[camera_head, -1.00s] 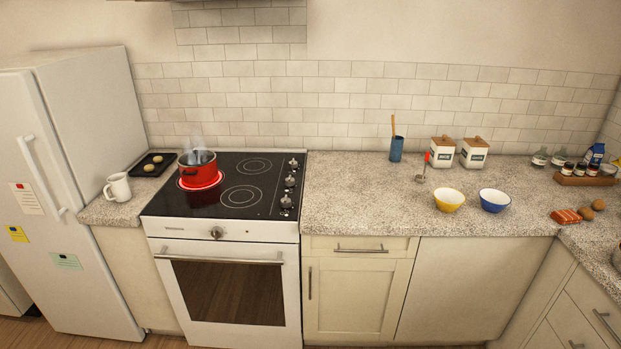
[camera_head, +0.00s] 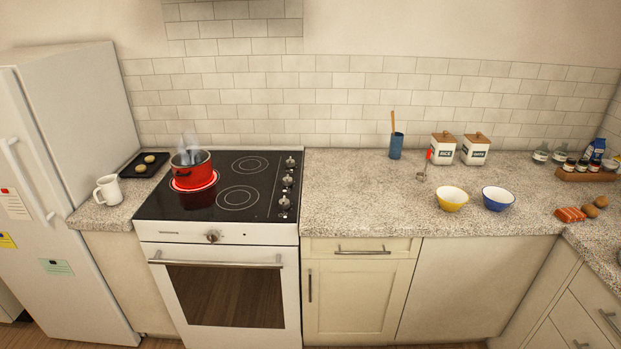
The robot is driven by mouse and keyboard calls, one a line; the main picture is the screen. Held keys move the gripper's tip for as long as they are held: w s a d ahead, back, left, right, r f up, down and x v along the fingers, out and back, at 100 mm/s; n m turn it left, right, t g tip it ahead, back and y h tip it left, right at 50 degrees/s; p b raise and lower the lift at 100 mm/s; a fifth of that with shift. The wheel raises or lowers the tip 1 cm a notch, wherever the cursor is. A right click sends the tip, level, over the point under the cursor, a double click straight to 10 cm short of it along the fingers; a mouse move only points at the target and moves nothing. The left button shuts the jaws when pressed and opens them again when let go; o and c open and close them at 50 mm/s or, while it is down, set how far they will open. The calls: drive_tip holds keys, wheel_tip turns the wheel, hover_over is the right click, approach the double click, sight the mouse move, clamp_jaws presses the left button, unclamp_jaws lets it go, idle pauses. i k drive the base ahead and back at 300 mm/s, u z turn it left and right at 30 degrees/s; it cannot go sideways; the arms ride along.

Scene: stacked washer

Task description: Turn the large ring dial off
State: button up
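The black glass cooktop (camera_head: 258,185) is set in the counter above a white oven (camera_head: 224,290). A column of several small silver knobs (camera_head: 287,181) stands along the cooktop's right side. A single round silver dial (camera_head: 213,237) sits on the oven's front panel. One burner ring (camera_head: 194,187) glows red at the left of the cooktop, and a red pot (camera_head: 190,164) with steam rising stands on it. I cannot tell which knob is the large ring's dial; the labels are too small to read. My gripper is not in view.
A white mug (camera_head: 108,190) and a dark tray (camera_head: 144,165) stand left of the cooktop. The white fridge (camera_head: 75,180) is at far left. Right of the cooktop the counter (camera_head: 350,205) is clear up to the ladle, yellow bowl (camera_head: 452,198) and blue bowl (camera_head: 497,198).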

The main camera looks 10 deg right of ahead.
sight(287, 181)
drive_tip(key=z, duration=4.55)
drive_tip(key=i, duration=0.1)
drive_tip(key=u, duration=2.9)
drive_tip(key=i, duration=1.25)
drive_tip(key=u, duration=0.5)
